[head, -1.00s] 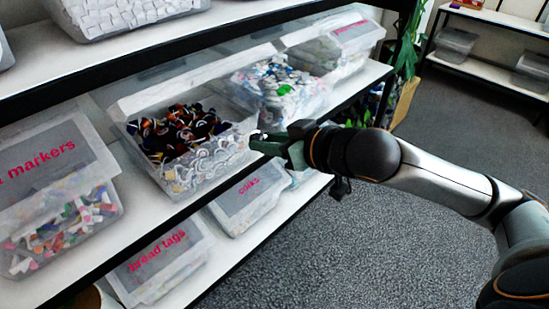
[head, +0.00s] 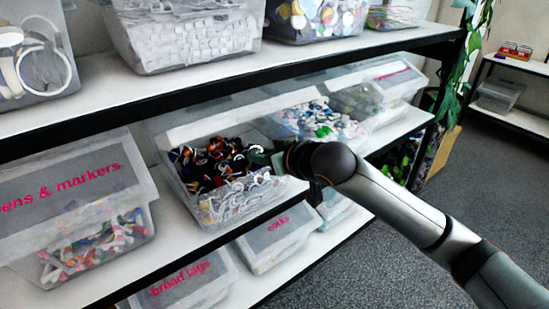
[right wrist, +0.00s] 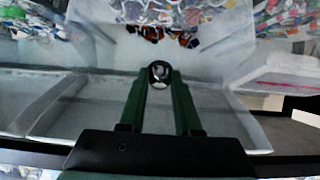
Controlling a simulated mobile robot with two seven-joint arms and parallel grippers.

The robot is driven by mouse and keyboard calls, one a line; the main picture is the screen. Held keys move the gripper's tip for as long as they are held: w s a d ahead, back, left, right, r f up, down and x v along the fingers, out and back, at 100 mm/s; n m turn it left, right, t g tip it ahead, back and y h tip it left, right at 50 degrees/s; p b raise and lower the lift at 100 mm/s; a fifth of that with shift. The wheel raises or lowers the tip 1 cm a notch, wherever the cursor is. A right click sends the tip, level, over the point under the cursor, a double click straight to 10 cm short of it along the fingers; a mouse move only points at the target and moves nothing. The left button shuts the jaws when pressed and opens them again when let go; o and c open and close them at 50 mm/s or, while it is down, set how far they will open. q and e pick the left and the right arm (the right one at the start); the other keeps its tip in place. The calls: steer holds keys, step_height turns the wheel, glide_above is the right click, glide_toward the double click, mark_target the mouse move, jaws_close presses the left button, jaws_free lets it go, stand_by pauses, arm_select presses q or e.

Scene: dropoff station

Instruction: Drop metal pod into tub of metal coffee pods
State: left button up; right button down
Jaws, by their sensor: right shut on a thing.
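My right gripper (head: 262,158) is shut on a small, round metal pod (head: 256,149), light with a dark centre. In the right wrist view, the pod (right wrist: 159,73) sits between the green fingertips (right wrist: 158,78). In the head view, the gripper is at the right side of an open clear tub (head: 235,214) on the middle shelf. The tub holds dark, orange and white round pieces that look like pods; no label on it is readable. In the right wrist view, dark and orange pieces (right wrist: 165,33) show beyond the fingertips. My left gripper is out of view.
A pens and markers tub (head: 75,195) stands left of the open tub, and a tub of mixed pieces (head: 320,122) stands right. The upper shelf edge (head: 200,93) runs above. Corks (head: 280,238) and bread tags (head: 185,285) tubs are below. Open floor (head: 400,270) lies right.

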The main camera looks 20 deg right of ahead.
mark_target(253, 147)
steer(key=w, duration=0.1)
steer(key=w+a, duration=0.1)
steer(key=w, duration=0.1)
steer(key=w+p, duration=0.1)
steer(key=shift+w+a+f, duration=0.15)
steer(key=shift+w+a, duration=0.05)
steer(key=shift+a, duration=0.15)
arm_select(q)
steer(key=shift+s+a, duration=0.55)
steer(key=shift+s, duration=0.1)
arm_select(e)
steer(key=shift+w+a+f, duration=0.1)
steer(key=shift+w+a, duration=0.05)
steer(key=shift+w, duration=0.35)
steer(key=shift+w+a+f, duration=0.1)
steer(key=shift+w+a, duration=0.05)
steer(key=shift+w, duration=0.3)
steer(key=c, duration=0.5)
jaws_free()
steer(key=shift+s, duration=0.15)
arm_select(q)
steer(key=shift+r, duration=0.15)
arm_select(e)
steer(key=v, duration=1.2)
steer(key=shift+s, duration=0.15)
